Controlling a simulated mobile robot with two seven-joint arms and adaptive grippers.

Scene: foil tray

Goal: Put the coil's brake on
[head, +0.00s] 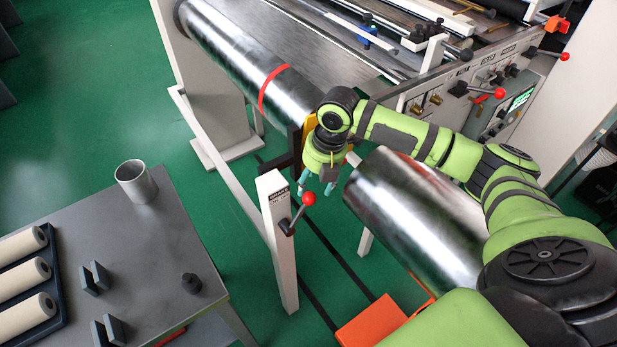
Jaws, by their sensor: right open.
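A shiny steel coil with a red band (232,62) lies on the machine above and left of the post. My right gripper (317,184) points down just above and beside the red knob, its teal fingertips apart and empty. I cannot tell whether a finger touches the knob. My left gripper is not in view.
Another steel roll (420,215) lies right of the post, above an orange part (368,322). A grey table (150,250) at lower left bears a metal cup (136,182) and pale rolls (22,278). Another red-knobbed lever (498,94) is on the machine's panel. Green floor is clear at left.

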